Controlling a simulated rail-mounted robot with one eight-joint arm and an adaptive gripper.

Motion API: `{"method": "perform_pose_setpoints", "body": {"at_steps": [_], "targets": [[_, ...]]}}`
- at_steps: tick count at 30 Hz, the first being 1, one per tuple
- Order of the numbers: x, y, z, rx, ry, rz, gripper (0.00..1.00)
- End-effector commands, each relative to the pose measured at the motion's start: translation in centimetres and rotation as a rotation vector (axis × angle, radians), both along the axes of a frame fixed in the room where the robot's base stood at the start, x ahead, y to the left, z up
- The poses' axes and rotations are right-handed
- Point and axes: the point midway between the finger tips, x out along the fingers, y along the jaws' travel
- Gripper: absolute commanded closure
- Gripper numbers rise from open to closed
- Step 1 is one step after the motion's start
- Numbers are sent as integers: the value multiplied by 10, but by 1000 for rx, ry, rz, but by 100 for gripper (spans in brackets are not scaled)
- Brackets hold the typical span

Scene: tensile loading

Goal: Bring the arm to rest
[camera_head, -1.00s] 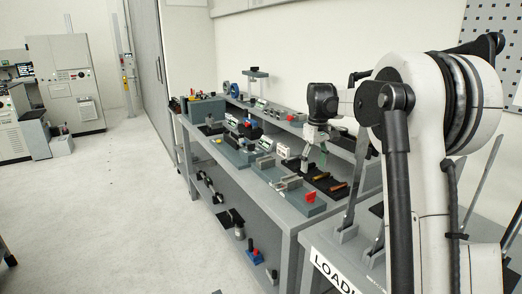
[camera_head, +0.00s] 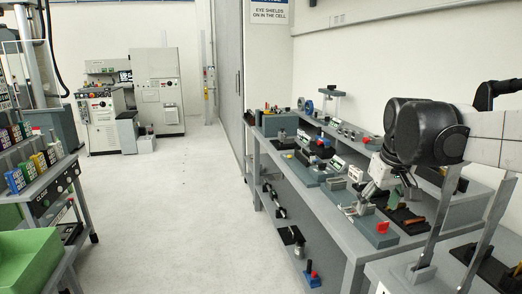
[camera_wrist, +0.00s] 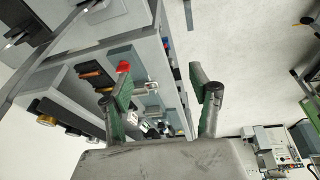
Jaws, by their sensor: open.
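My arm enters the head view from the right, with its black wrist joint (camera_head: 425,132) in front of the workbench. My gripper (camera_head: 358,207) hangs below the wrist, pointing down and left over the right part of the workbench top (camera_head: 338,222). In the wrist view my gripper (camera_wrist: 161,95) shows two green and dark fingers spread wide apart, with nothing between them. Whether the fingertips are close to the bench items cannot be told exactly.
The bench holds grey fixtures, a red-topped block (camera_head: 382,230) and dark tool trays (camera_head: 405,216). A green bin (camera_head: 28,262) and a rack of coloured boxes (camera_head: 30,170) stand at left. The floor (camera_head: 175,215) between is clear. Grey machine cabinets (camera_head: 157,90) stand at the back.

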Motion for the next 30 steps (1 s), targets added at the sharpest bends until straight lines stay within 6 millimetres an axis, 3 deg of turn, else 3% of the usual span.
{"method": "perform_pose_setpoints", "body": {"at_steps": [8, 18, 24, 30], "targets": [[-73, 35, -12, 19, -107, -35, 43], [-153, 66, -51, 62, -236, -79, 43], [-186, 77, -76, 89, -296, -98, 43], [-198, 80, -87, 102, -321, -106, 43]]}}
